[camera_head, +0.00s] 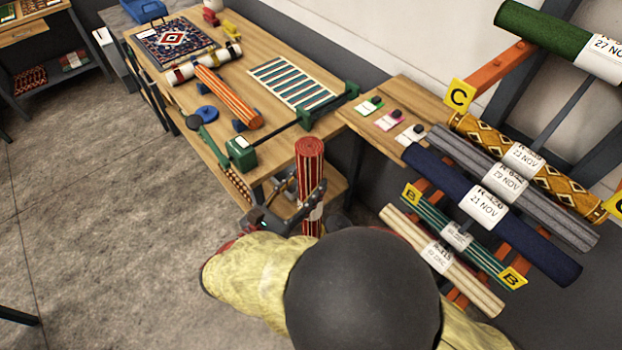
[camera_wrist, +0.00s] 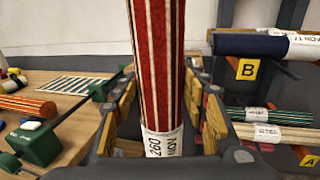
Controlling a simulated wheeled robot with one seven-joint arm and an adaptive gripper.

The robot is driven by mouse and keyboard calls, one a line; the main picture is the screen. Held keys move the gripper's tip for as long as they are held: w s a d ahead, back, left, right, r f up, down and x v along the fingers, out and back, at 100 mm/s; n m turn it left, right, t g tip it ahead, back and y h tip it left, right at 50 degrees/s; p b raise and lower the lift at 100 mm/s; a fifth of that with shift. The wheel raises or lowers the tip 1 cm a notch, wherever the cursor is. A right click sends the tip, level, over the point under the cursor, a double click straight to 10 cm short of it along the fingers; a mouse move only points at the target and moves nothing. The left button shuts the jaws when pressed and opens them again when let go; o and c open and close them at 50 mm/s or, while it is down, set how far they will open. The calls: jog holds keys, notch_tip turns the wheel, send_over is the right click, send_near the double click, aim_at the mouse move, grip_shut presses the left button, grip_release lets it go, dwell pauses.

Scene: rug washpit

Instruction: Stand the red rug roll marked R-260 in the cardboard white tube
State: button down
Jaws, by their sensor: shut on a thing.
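The red rug roll (camera_head: 310,160) has thin pale stripes and stands about upright in my gripper (camera_head: 292,208), in front of the wooden table's near end. In the wrist view the roll (camera_wrist: 160,65) rises between the yellow-padded fingers of my gripper (camera_wrist: 165,112), which is shut on it. Its white label (camera_wrist: 162,142) shows "260" and "NOV". My gripper hides part of the roll's lower length, and its bottom end is not clear. I cannot make out a white cardboard tube for certain in either view.
The wooden table (camera_head: 170,95) holds an orange striped roll (camera_head: 228,95), a patterned rug (camera_head: 175,43), a striped flat rug (camera_head: 290,82) and a green clamp-like fixture (camera_head: 241,153). A rack on the right holds several labelled rolls, including a navy one (camera_head: 535,245). Concrete floor (camera_head: 100,220) lies open at left.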

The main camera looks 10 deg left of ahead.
jog(key=b, duration=0.6)
send_over(307, 233)
jog(key=shift+f, duration=3.1)
jog(key=shift+w+a+f+b, duration=0.15)
jog(key=shift+f+b, duration=1.3)
jog(key=shift+f, duration=1.8)
jog(key=shift+w+d+f+b, duration=0.15)
jog(key=shift+f+b, duration=1.25)
jog(key=shift+f, duration=1.85)
jog(key=shift+w+a+f+b, duration=0.15)
jog(key=shift+f+b, duration=1.3)
jog(key=shift+f, duration=1.8)
notch_tip(307, 233, down, 8)
jog(key=shift+f, duration=0.15)
jog(key=c, duration=0.9)
grip_release()
jog(key=shift+f, duration=0.1)
jog(key=v, duration=1.2)
